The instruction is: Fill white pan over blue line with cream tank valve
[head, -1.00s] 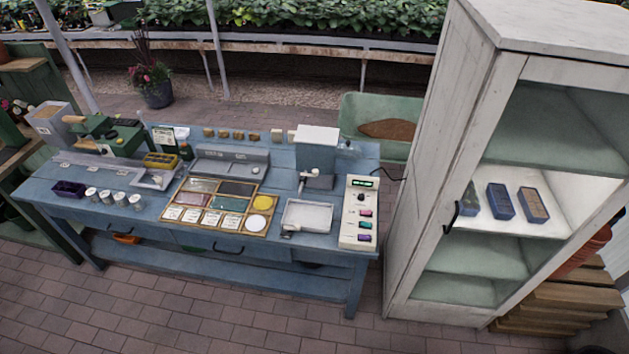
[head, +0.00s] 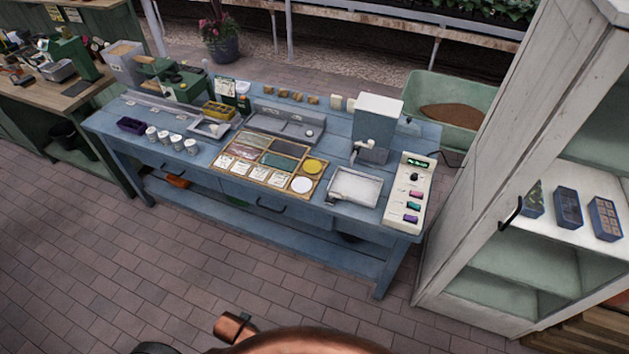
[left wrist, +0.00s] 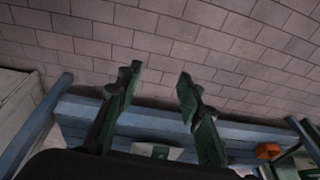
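The white pan (head: 356,186) is a shallow square tray near the right end of the blue bench, below the cream tank (head: 378,120). The tank's small pale valve (head: 364,146) is on its lower front, above the pan's back edge. I cannot make out a blue line or the fill level in the pan. My left gripper (left wrist: 155,80) shows in the left wrist view with its two dark green fingers apart and nothing between them. The brick floor is behind it. My right gripper is not in view.
A cream control box (head: 408,193) with coloured buttons stands right of the pan. A wooden sorting tray (head: 268,166) lies to its left. A white cabinet (head: 497,170) stands close on the right. The brick floor in front of the bench is clear.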

